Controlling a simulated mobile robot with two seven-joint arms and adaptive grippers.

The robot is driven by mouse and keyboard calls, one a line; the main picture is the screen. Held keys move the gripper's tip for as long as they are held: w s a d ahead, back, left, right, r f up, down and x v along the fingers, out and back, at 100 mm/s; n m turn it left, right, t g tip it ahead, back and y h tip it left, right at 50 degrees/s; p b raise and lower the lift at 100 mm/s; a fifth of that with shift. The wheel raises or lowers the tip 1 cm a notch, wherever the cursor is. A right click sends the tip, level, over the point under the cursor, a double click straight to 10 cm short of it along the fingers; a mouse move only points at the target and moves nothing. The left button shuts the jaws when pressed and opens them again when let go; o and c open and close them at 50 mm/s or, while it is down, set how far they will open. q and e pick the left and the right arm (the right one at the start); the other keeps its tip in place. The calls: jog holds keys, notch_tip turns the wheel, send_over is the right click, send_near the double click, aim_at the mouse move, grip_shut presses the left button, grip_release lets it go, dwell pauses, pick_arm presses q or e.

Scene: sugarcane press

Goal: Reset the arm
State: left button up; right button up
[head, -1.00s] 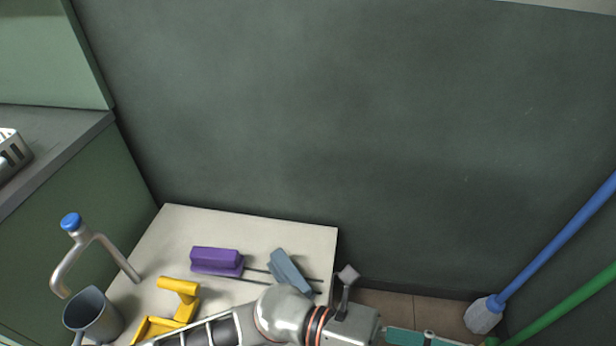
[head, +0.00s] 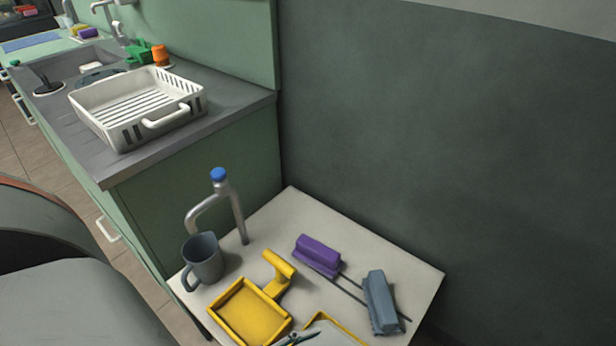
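Neither of my grippers can be made out in the head view. A pale grey piece with a dark edge (head: 318,334) shows at the bottom edge over a yellow part; it is cut off and I cannot tell what it is. The white table (head: 375,245) carries a bent silver pipe (head: 238,215) with a blue cap, a dark grey mug (head: 204,260) near the pipe, a yellow tray-like part (head: 250,312), a purple block (head: 318,254) and a blue-grey block (head: 380,302).
A green counter (head: 215,155) with a grey top stands at the left, bearing a white dish rack (head: 140,105) and a sink (head: 75,65). Large grey rounded shapes fill the lower left. A dark wall (head: 450,130) rises behind the table.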

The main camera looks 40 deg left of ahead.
pick_arm(q)
jog(key=shift+s+a+f+n+g, duration=0.3)
jog(key=shift+s+a+f, duration=0.1)
jog(key=shift+s, duration=0.2)
jog(key=shift+s+a+f+n+g, duration=0.3)
jog(key=shift+s+a+f, duration=0.1)
jog(key=shift+s, duration=0.2)
pick_arm(e)
jog(key=shift+w+r, duration=0.1)
jog(key=shift+w, duration=0.05)
